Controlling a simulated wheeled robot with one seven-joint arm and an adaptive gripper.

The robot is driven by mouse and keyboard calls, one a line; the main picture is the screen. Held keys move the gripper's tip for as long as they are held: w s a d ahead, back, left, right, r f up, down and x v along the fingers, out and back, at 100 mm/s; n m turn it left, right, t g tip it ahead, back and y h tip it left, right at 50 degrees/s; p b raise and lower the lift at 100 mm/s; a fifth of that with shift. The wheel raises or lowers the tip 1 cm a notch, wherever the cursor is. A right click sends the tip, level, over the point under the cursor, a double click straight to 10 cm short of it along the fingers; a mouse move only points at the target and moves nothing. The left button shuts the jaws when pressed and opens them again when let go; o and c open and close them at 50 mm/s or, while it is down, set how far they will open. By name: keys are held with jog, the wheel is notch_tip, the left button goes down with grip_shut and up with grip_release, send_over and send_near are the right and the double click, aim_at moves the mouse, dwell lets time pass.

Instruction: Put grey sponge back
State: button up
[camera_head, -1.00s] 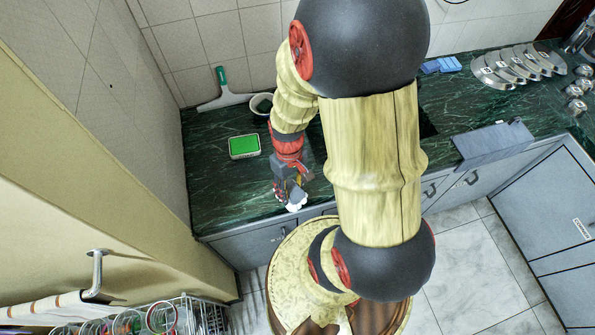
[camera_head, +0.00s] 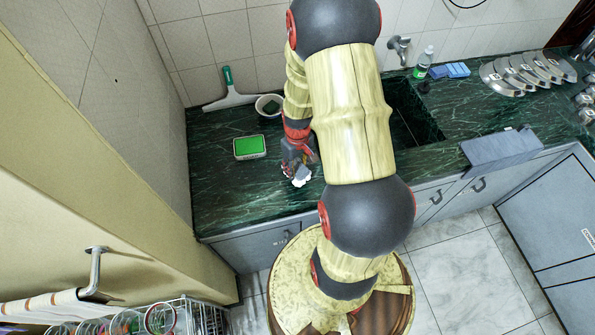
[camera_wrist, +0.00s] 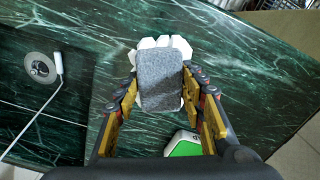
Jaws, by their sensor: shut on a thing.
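The grey sponge (camera_wrist: 160,80) is held between the two fingers of my gripper (camera_wrist: 163,92) in the wrist view, its broad flat face toward the camera. White ridged parts show behind and around it; I cannot tell exactly what they are. In the head view my gripper (camera_head: 298,172) is over the front part of the dark green marble counter, and the sponge cannot be made out there. A white-rimmed tray with a green top (camera_head: 250,147) lies left of my gripper. It also shows low in the wrist view (camera_wrist: 184,146).
A sink (camera_head: 412,112), bottle (camera_head: 424,63), blue sponges (camera_head: 450,70) and a grey folded sheet (camera_head: 500,147) are to the right. The counter left of the tray is clear.

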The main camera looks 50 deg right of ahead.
aim_at(298, 170)
jog(key=shift+w+d+f, duration=0.35)
jog(key=shift+d+f, duration=0.05)
jog(key=shift+f, duration=0.3)
jog(key=shift+w+d+f+b, duration=0.1)
jog(key=shift+f+b, duration=0.3)
jog(key=shift+f, duration=1.2)
jog(key=shift+f, duration=0.1)
jog(key=o, duration=1)
